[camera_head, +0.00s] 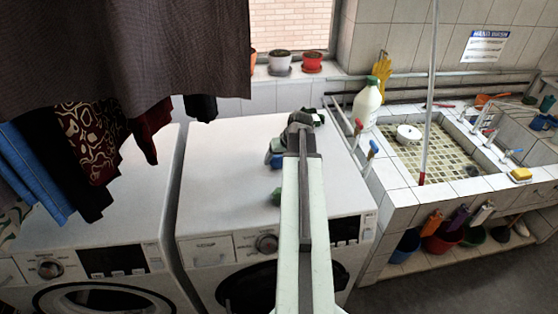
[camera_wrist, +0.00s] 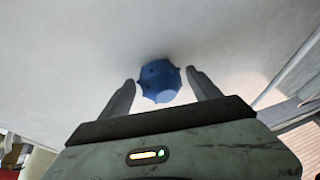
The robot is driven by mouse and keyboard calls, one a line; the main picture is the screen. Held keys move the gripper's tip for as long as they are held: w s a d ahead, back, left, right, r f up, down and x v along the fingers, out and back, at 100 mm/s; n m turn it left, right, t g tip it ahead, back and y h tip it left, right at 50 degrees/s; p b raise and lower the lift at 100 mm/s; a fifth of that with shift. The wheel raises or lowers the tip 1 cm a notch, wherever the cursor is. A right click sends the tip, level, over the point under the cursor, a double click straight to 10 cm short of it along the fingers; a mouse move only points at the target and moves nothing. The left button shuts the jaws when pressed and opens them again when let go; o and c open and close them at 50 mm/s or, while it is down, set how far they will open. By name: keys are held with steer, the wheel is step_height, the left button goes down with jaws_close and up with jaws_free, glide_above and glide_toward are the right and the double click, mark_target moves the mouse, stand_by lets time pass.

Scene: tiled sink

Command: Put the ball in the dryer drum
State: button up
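The ball (camera_wrist: 158,82) is blue, with small bumps, and shows in the wrist view against a pale, flat surface. My gripper (camera_wrist: 160,76) is open, with one dark finger on each side of the ball. A narrow gap shows between each fingertip and the ball. In the head view, my arm reaches over the top of the right white machine (camera_head: 225,150), and small blue and green shapes beside it are too unclear to separate. This machine has a dark round front opening (camera_head: 245,288), partly hidden by my arm. I cannot see inside its drum.
Another white machine (camera_head: 60,235) stands on the left, under hanging clothes (camera_head: 95,150). A tiled sink (camera_head: 400,180) is on the right, with a white bottle (camera_head: 367,105) at its corner. Floor is clear at lower right.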

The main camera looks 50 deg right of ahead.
steer(key=shift+r, duration=0.1)
steer(key=shift+r+p, duration=0.25)
steer(key=shift+p, duration=0.1)
steer(key=p+v, duration=1)
steer(key=v, duration=0.1)
steer(key=shift+s+r, duration=0.2)
steer(key=shift+r, duration=0.05)
